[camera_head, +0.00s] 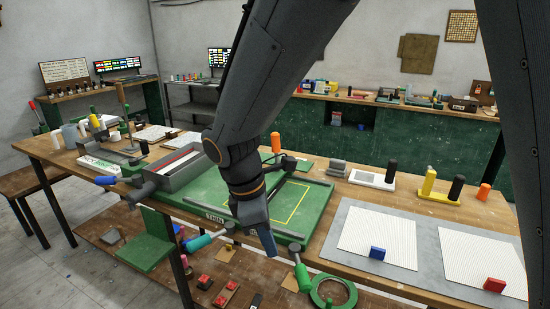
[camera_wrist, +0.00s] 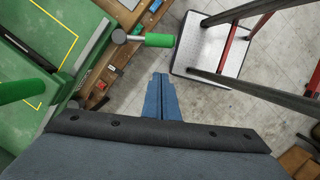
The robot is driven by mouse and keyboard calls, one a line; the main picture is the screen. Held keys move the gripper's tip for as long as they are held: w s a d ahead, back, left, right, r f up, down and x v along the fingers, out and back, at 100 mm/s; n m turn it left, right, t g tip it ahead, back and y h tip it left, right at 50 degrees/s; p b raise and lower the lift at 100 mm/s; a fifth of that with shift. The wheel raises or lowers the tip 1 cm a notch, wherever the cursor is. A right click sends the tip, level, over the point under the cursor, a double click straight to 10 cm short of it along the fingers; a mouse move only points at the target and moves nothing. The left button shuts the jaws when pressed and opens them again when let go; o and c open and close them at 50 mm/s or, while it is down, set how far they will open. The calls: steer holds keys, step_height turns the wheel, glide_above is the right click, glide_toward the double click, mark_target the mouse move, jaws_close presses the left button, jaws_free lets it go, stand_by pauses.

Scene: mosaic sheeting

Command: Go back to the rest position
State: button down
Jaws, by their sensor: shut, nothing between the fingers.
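My gripper (camera_head: 268,242) hangs from my arm at the front edge of the workbench, over the green machine's near side in the head view. In the wrist view my gripper (camera_wrist: 161,78) shows its two blue fingers pressed together, with nothing between them. Below the fingertips in that view is bare grey floor. The green machine (camera_head: 207,200) has a yellow outlined rectangle on its bed. A green-handled lever (camera_wrist: 157,40) is close to the fingers in the wrist view, apart from them. My arm hides part of the machine.
Two white sheets (camera_head: 378,238) lie on a grey mat at the right, with a blue block (camera_head: 377,253) and a red block (camera_head: 494,285). Green handle (camera_head: 302,277) and teal handle (camera_head: 198,242) stick out at the front. A red-framed platform (camera_wrist: 208,50) stands on the floor.

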steer(key=s+d+f+m+y+b, duration=0.1)
steer(key=d+f+m, duration=0.2)
steer(key=d+m, duration=0.6)
steer(key=s+d+f+m+y+b, duration=0.1)
steer(key=d+f+m+b, duration=0.1)
steer(key=d+m, duration=0.8)
steer(key=d+f, duration=0.1)
steer(key=d, duration=0.1)
steer(key=shift+s+d+t+y, duration=0.35)
steer(key=shift+s+t+y, duration=0.05)
